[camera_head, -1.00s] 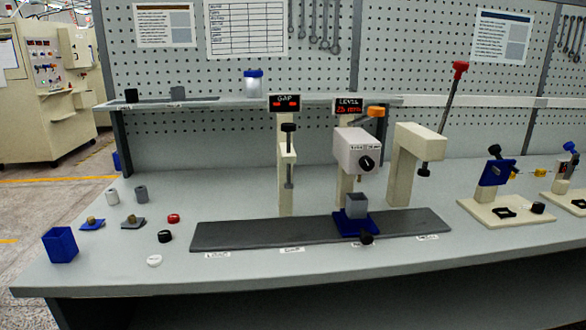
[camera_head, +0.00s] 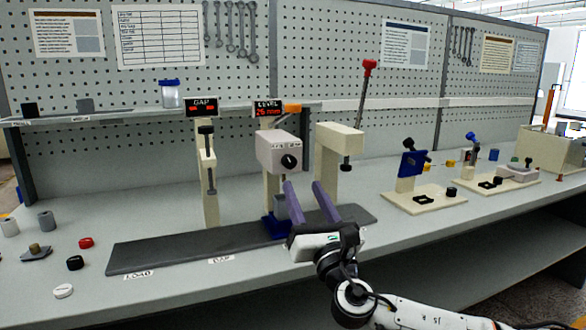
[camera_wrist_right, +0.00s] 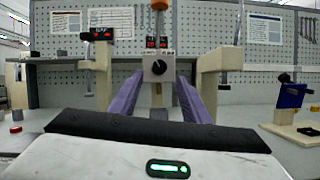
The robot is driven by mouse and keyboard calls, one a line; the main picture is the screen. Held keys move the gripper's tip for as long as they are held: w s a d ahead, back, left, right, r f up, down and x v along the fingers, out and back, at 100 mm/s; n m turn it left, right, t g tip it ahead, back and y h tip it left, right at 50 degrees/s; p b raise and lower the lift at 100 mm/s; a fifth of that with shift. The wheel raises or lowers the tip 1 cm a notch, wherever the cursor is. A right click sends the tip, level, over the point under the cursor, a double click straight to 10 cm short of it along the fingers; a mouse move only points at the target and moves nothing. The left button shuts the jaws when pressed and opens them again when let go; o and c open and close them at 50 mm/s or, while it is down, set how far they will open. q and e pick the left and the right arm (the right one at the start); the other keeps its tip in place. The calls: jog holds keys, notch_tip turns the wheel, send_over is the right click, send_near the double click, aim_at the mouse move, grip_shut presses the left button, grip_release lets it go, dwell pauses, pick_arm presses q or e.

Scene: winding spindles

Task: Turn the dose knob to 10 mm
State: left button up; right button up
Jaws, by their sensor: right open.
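The dose knob (camera_head: 289,161) is a round black dial with a light pointer mark, on the front of a white box on a post. It also shows in the right wrist view (camera_wrist_right: 158,67), straight ahead between the fingers. The red LEVEL display (camera_head: 268,110) above it seems to read 25 mm. My right gripper (camera_head: 306,186) is open, its two purple fingers pointing toward the box. It is in front of and below the knob, apart from it. A grey block in a blue holder (camera_head: 276,226) stands below the box, partly hidden by the fingers. My left gripper is not in view.
A dark rail (camera_head: 160,252) runs along the bench under the stations. The GAP post (camera_head: 208,180) stands left, and a beige press with a red-tipped lever (camera_head: 338,145) stands close right. Small caps (camera_head: 74,263) lie at the left. Blue-plated fixtures (camera_head: 412,163) stand farther right.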

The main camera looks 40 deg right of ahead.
aim_at(291, 163)
jog(key=x, duration=0.7)
jog(key=shift+w+d+r, duration=0.1)
jog(key=shift+w, duration=0.1)
jog(key=shift+w+d+r, duration=0.15)
jog(key=shift+w+r, duration=0.05)
jog(key=shift+w, duration=0.4)
jog(key=c, duration=1)
jog(key=shift+c, duration=0.2)
